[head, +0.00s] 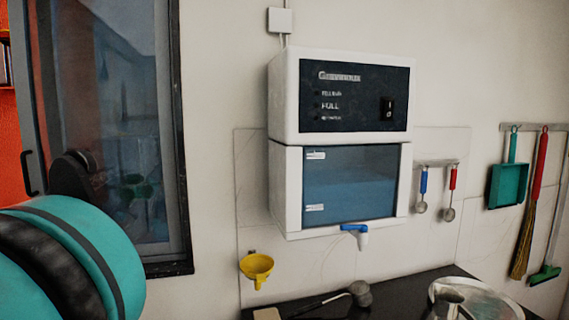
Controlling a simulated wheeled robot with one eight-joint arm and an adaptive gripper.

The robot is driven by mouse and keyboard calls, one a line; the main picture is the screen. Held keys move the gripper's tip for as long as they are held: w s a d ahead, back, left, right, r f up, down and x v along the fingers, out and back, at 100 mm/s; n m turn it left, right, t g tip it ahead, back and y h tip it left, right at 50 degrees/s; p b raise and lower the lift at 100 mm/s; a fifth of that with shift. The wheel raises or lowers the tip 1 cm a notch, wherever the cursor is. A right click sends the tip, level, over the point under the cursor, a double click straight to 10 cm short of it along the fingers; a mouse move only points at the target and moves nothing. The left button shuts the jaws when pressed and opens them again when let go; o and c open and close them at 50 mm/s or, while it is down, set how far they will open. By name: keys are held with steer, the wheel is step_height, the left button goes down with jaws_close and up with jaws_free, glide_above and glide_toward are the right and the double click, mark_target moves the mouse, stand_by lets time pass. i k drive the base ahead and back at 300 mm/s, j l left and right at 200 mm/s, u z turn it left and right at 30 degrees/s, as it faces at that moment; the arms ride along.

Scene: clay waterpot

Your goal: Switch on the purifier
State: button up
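The purifier (283,100) is a white box mounted on the wall, with a dark upper panel and a blue see-through tank below. A black rocker switch (387,108) with I and O marks sits at the right of the dark panel. Its position is too small to tell. No indicator on the panel is clearly lit. A tap with a blue lever (357,229) hangs under the tank. Teal and black arm links of mine fill the lower left. My gripper is not in view, and nothing is seen touching the purifier.
A dark-framed window (170,130) is at the left. A yellow funnel (257,266) hangs below left of the purifier. A dark counter (405,287) holds a metal tray (500,303). Ladles, a dustpan (506,184) and brooms hang at the right. The space before the panel looks clear.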

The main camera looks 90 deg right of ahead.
mark_target(389, 108)
steer(key=j+z, duration=0.1)
steer(key=j, duration=0.35)
steer(key=k+j+z, duration=0.15)
steer(key=j, duration=0.3)
steer(key=j+z, duration=0.1)
steer(key=j, duration=0.35)
steer(key=z, duration=3.05)
